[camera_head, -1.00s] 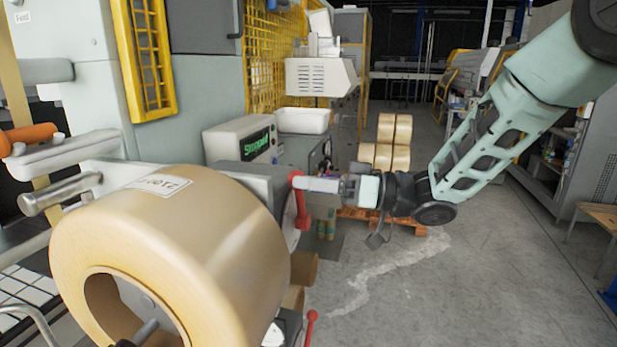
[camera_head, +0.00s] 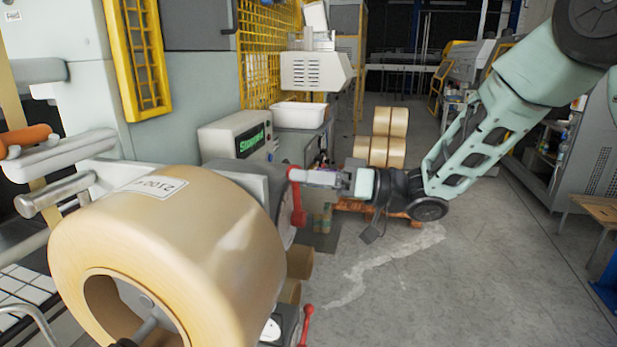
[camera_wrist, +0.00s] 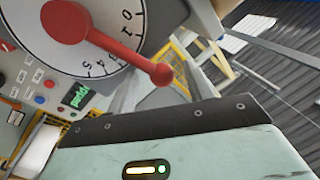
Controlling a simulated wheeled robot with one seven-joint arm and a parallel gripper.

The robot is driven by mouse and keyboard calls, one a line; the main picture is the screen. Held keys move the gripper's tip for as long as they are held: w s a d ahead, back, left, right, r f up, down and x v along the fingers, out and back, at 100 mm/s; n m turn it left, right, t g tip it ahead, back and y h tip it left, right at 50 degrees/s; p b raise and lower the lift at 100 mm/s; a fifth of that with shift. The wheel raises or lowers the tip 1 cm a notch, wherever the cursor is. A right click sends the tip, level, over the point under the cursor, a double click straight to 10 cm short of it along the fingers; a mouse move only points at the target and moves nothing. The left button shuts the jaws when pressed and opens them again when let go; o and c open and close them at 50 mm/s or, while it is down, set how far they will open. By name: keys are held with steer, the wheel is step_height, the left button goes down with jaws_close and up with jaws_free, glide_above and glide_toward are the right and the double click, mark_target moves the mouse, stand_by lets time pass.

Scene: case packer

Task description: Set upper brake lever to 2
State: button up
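The upper brake lever (camera_head: 298,205) is a red handle on a round dial at the near machine, right of the big tan tape roll (camera_head: 190,235). In the wrist view the red lever (camera_wrist: 115,48) lies across the white numbered dial (camera_wrist: 95,68).
A second red lever (camera_head: 306,325) stands lower down, below the tape roll. A control box with a green display (camera_head: 236,140) and a white bin (camera_head: 299,115) are behind the dial. Stacked tan rolls (camera_head: 387,140) stand farther back.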

steer(key=b+v, duration=0.6)
steer(key=v, duration=1.1)
steer(key=shift+d+b, duration=0.2)
steer(key=shift+b, duration=0.1)
steer(key=shift+f, duration=0.15)
steer(key=w+a+f+m+t+h+b, duration=0.2)
steer(key=w+a+f+m+t+h, duration=0.15)
steer(key=w+a+t+h, duration=0.35)
steer(key=s+a+f+g+h, duration=0.1)
steer(key=s+a+f+h, duration=0.2)
steer(key=s+f+h, duration=0.3)
steer(key=s+d+f+g+h+b, duration=0.1)
steer(key=s+f+g, duration=0.3)
steer(key=s, duration=0.9)
steer(key=s+d+f+n+g+h+b, duration=0.1)
steer(key=s+f+g+h, duration=0.3)
steer(key=s, duration=1)
step_height(320, 180, down, 3)
steer(key=shift+g, duration=0.8)
